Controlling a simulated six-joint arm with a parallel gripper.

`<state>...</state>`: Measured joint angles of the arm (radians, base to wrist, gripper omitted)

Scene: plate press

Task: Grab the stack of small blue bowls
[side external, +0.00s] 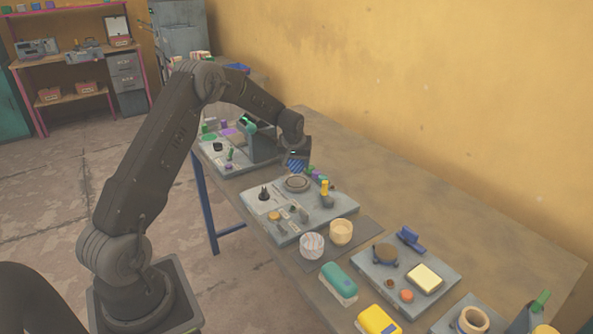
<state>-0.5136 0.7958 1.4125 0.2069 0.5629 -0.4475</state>
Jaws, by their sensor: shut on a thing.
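My gripper (298,154) hangs over the far side of the middle grey plate, with its jaws shut. A small blue, banded thing (297,166) shows at its fingertips, and it looks like the stack of small blue bowls. It is held above the work, apart from the round piece on the plate below. It is too small in the picture to count the bowls or see how the fingers sit on them. I see no other stack of blue bowls on the table.
Below my gripper is a grey plate (290,234) with a round disc (297,183) and several small parts. Nearer stand a patterned cup (312,245) and a yellowish cup (341,232). The table along the wall (455,215) is clear.

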